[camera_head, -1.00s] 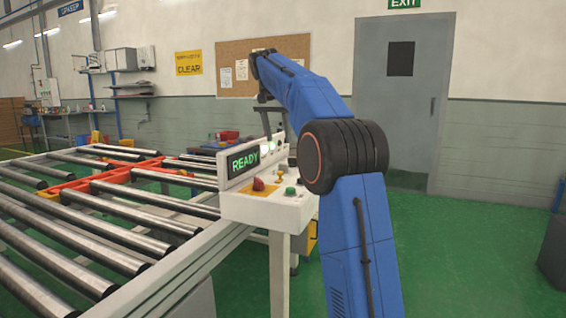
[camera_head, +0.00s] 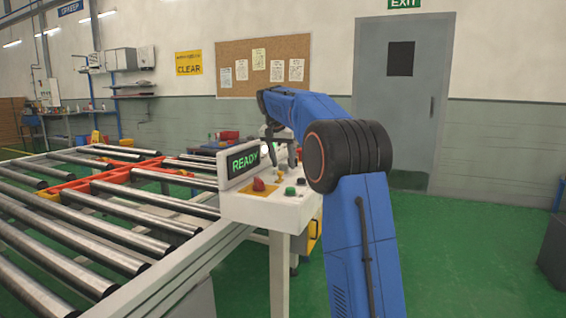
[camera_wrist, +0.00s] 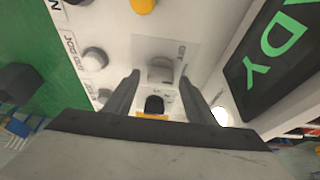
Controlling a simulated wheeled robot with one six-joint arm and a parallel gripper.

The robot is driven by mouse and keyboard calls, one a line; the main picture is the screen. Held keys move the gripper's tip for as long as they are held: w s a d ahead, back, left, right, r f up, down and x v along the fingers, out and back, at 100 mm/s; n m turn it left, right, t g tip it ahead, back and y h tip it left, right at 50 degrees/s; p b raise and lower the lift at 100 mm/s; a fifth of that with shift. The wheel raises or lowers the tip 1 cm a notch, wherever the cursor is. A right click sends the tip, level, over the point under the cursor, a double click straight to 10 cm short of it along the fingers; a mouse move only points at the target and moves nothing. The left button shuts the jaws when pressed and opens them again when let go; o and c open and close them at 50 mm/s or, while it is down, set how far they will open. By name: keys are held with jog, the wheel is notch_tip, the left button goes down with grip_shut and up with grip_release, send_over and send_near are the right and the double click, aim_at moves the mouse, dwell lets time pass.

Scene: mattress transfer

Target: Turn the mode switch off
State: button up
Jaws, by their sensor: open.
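The white control box (camera_head: 258,210) carries a lit READY display (camera_head: 245,161) and several controls. In the wrist view, a grey knob (camera_wrist: 160,70) sits on a pale label plate just beyond my fingertips, with small lettering beside it. A black knob (camera_wrist: 154,105) with yellow below it shows between my fingers. I cannot tell for sure which of these is the mode switch, or its setting. My gripper (camera_wrist: 159,77) is open, its fingers on either side of the view of these knobs. In the head view my gripper (camera_head: 279,150) hangs over the back of the box, pointing down.
A red button (camera_head: 258,184), a green button (camera_head: 290,191) and a black knob (camera_head: 300,182) stand on the box's front part.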

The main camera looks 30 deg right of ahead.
jog(key=c, duration=1)
jog(key=shift+c, duration=0.2)
jog(key=n+t+y, duration=0.1)
jog(key=n, duration=0.3)
jog(key=shift+s+d+n, duration=0.1)
jog(key=shift+n, duration=0.2)
jog(key=n+y, duration=0.2)
jog(key=n, duration=0.3)
jog(key=shift+t, duration=0.4)
jog(key=shift+n+y, duration=0.3)
jog(key=o, duration=1)
